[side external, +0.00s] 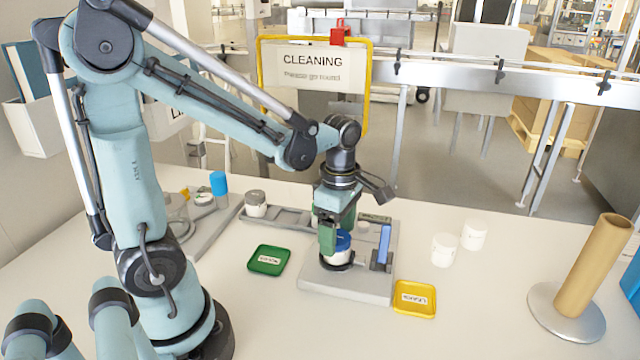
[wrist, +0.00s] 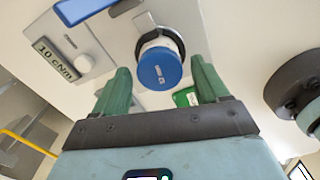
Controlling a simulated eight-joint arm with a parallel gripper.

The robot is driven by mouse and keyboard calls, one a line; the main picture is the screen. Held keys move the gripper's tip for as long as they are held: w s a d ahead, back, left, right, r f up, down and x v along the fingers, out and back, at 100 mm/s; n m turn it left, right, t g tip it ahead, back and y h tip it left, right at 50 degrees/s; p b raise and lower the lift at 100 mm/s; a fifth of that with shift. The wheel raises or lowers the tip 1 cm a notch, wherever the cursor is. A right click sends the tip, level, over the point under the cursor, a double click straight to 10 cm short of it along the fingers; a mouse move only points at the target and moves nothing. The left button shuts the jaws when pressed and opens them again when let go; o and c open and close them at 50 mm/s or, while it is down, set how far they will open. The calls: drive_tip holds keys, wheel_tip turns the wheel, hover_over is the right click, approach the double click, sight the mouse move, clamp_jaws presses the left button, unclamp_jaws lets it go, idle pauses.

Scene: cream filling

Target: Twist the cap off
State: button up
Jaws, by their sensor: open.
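A white jar (side external: 337,258) with a blue cap (side external: 343,242) stands upright in a dark ring holder on the grey fixture (side external: 345,286). In the wrist view the blue cap (wrist: 160,69) faces the camera, with a small white mark on it. My gripper (side external: 338,236) is above the jar, its green fingers pointing down. The near finger hides part of the cap in the side view. In the wrist view my gripper (wrist: 160,78) is open, with one finger on each side of the cap and gaps showing. I cannot tell how far down the fingers reach beside it.
The fixture has a display reading 10 cNm (wrist: 58,58), a white knob (wrist: 84,63) and an upright blue block (side external: 384,246). A green tray (side external: 282,250) lies left and a yellow tray (side external: 429,288) right. Two white jars (side external: 444,249) and a roll stand (side external: 594,265) stand farther right.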

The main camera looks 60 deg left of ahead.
drive_tip(key=shift+m, duration=1.1)
drive_tip(key=m, duration=0.4)
drive_tip(key=shift+m, duration=0.9)
drive_tip(key=m, duration=0.5)
drive_tip(key=shift+m, duration=0.4)
drive_tip(key=c, duration=1)
